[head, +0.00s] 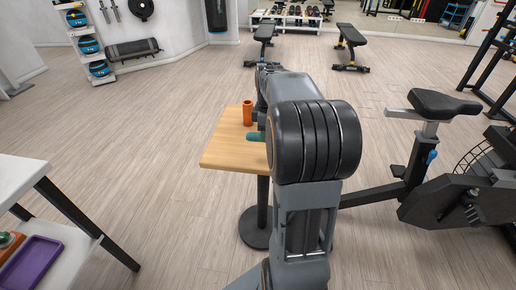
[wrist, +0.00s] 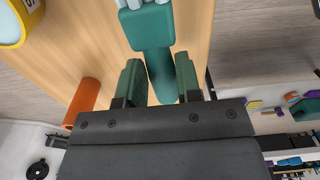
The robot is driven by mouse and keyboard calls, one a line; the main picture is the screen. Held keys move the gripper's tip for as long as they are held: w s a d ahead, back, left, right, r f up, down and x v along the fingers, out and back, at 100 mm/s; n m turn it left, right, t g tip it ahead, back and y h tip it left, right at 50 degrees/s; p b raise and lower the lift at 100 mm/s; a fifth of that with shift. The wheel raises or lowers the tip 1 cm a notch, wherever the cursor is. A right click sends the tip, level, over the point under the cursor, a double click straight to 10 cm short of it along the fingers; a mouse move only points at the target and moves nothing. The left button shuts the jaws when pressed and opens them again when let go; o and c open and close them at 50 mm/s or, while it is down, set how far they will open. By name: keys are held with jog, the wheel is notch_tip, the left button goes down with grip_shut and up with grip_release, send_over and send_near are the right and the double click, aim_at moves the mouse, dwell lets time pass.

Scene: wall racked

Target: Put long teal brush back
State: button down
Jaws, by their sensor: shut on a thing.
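The long teal brush (wrist: 152,28) shows in the wrist view with its broad head and pale bristles at the top edge. Its handle (wrist: 161,72) runs down between the two fingers of my gripper (wrist: 160,85), which is shut on it. In the head view a small teal part (head: 256,136) shows over the small wooden table, just left of my arm. My arm hides my gripper and the rest of the brush there. I cannot tell whether the brush touches the tabletop.
The wooden table (head: 222,150) also holds an orange cylinder (head: 247,113). A yellow-rimmed round thing (wrist: 14,22) shows in the wrist view. A white table (head: 22,180) with a purple tray (head: 32,264) stands at left. An exercise bike (head: 440,190) is at right. Open floor lies beyond.

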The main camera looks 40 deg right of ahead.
aim_at(258, 152)
jog(key=shift+w+a+f+b, duration=0.1)
jog(key=shift+w+a+f, duration=0.15)
jog(key=shift+w+f, duration=0.25)
jog(key=shift+w+a+f+b, duration=0.15)
jog(key=shift+w+a+f, duration=0.15)
jog(key=shift+f, duration=0.4)
jog(key=shift+w+a+f+b, duration=0.1)
jog(key=shift+w+a+f, duration=0.15)
jog(key=shift+w+f, duration=0.25)
notch_tip(258, 152, down, 2)
jog(key=shift+a+f, duration=0.1)
jog(key=shift+f, duration=0.45)
jog(key=c, duration=1.1)
grip_release()
jog(key=o, duration=0.3)
jog(key=shift+f, duration=0.1)
